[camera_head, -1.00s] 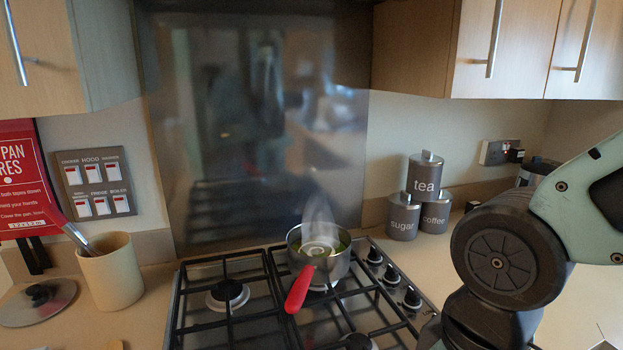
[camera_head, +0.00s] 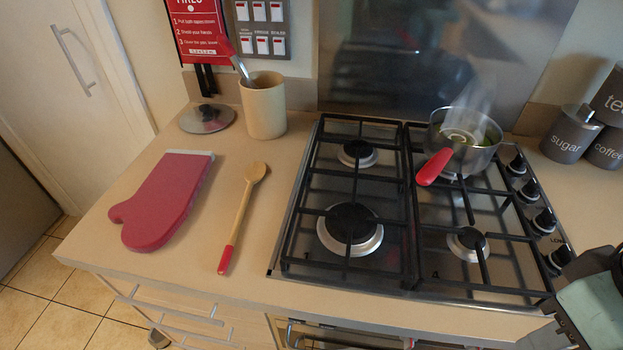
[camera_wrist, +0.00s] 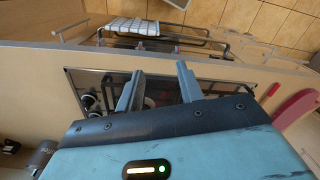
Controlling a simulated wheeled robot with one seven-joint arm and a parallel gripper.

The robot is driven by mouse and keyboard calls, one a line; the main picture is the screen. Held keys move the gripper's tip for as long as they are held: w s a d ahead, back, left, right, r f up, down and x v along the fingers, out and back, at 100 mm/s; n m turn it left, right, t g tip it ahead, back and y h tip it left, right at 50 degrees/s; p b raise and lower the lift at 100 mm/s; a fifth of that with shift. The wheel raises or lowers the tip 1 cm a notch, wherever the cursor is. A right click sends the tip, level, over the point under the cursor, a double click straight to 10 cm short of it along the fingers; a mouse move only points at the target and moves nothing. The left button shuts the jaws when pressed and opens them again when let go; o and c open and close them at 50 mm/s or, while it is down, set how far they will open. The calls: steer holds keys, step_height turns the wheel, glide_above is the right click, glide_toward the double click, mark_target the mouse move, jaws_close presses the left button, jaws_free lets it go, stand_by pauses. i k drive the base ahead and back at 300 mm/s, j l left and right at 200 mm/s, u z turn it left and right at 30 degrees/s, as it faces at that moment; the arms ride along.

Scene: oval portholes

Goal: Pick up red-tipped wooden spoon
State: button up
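The wooden spoon (camera_head: 240,218) lies flat on the counter between the red oven mitt and the hob. Its bowl points to the back and its red tip to the front edge. In the wrist view, a small red end that looks like the spoon's tip (camera_wrist: 273,90) shows near the counter edge at right. My gripper (camera_wrist: 158,80) is open and empty, its two grey fingers apart over the hob. In the head view my arm shows at the lower right, well away from the spoon; I cannot make out the fingers there.
The red oven mitt (camera_head: 163,199) lies left of the spoon. A pot lid (camera_head: 207,119) and a cream utensil jar (camera_head: 264,108) stand behind. The gas hob (camera_head: 395,270) is at right, with a steaming red-handled pan (camera_head: 470,150). Canisters (camera_head: 572,135) stand at far right.

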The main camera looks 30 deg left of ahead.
mark_target(255, 171)
steer(key=u, duration=1.6)
